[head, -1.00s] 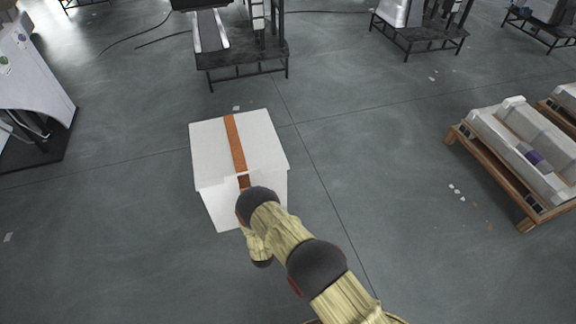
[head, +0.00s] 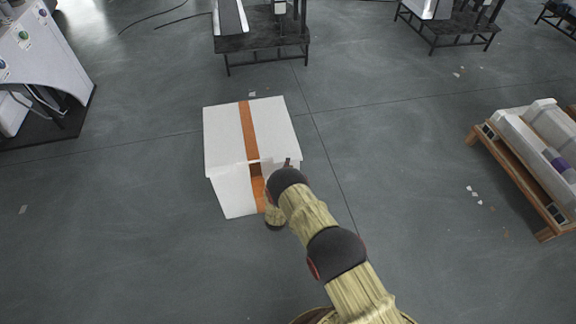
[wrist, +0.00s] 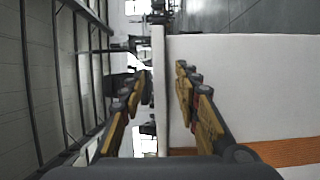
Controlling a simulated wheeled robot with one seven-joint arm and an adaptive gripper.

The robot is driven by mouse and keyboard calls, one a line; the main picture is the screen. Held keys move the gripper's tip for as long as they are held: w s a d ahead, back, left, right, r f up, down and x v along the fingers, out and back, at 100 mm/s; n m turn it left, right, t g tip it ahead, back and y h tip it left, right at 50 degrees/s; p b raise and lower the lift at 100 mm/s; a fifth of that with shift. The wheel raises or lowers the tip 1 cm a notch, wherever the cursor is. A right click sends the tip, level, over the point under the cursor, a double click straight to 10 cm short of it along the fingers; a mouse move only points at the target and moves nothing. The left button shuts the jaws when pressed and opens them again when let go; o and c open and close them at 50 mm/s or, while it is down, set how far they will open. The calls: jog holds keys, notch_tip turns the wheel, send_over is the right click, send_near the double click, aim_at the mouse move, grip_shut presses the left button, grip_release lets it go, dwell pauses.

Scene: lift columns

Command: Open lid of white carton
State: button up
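The white carton (head: 225,140) stands closed on the floor, with a brown tape strip (head: 249,130) running over its lid and down its near side. My arm reaches to its near right edge, and my wrist hides part of the near side. In the wrist view my gripper (wrist: 162,72) is open, one finger on each side of the lid's edge strip (wrist: 159,95). The right finger overlaps the white carton face (wrist: 250,85). I see no finger clearly closed on the edge; whether one touches it I cannot tell. The tape (wrist: 270,152) shows at the lower right.
Pallets with pale blocks (head: 525,150) stand to the right. Dark metal stands (head: 262,42) are at the back, and a white machine (head: 40,50) on a dark base is at the far left.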

jog(key=shift+w+d, duration=0.1)
jog(key=shift+w, duration=1)
jog(key=shift+c, duration=1.2)
grip_shut()
